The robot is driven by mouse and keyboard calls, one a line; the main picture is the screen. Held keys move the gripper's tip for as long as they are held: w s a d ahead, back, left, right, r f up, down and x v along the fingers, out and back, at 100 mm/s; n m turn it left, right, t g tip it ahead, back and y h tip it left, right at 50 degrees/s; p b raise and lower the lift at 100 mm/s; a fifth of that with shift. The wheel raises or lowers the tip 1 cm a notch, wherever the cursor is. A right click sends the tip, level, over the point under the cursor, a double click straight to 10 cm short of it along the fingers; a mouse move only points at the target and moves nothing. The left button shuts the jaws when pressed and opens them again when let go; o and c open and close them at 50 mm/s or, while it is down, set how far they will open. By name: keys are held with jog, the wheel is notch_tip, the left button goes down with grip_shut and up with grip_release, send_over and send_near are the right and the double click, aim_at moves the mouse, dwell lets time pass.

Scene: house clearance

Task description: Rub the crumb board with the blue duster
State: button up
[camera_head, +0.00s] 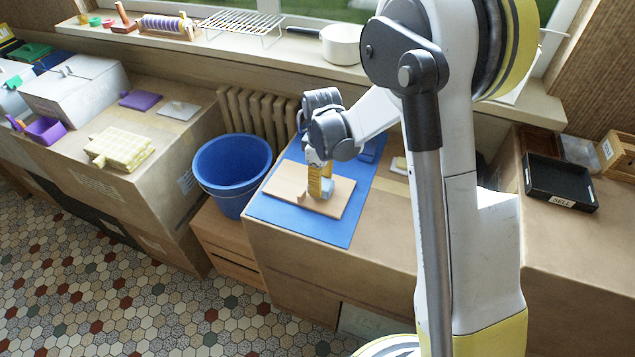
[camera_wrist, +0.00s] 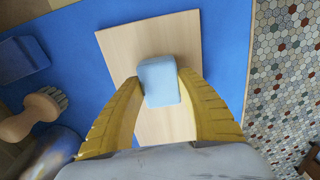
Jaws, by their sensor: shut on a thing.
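The crumb board (camera_head: 289,184) is a flat light-wood board lying on a blue mat (camera_head: 335,227) on top of a cardboard box. In the wrist view the board (camera_wrist: 117,44) lies under my gripper. My gripper (camera_head: 322,192) has its yellow fingers closed on a light blue block, the blue duster (camera_head: 327,188). The duster (camera_wrist: 159,81) shows between the fingertips in the wrist view, over the middle of the board. I cannot tell whether its underside touches the board. No crumbs can be made out on the board.
A darker blue block (camera_wrist: 22,58) and a wooden-handled brush (camera_wrist: 32,114) lie beside the board. A blue bucket (camera_head: 232,166) stands left of the mat. A black tray (camera_head: 560,184) labelled SELL is at the right. A white saucepan (camera_head: 341,44) stands on the sill behind.

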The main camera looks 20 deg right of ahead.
jog(key=shift+s+d, duration=0.8)
jog(key=shift+d, duration=0.25)
jog(key=shift+r, duration=0.1)
jog(key=shift+r+p, duration=1.95)
jog(key=shift+r, duration=1)
jog(key=shift+r, duration=0.1)
jog(key=shift+r+p, duration=1.05)
jog(key=shift+r, duration=0.4)
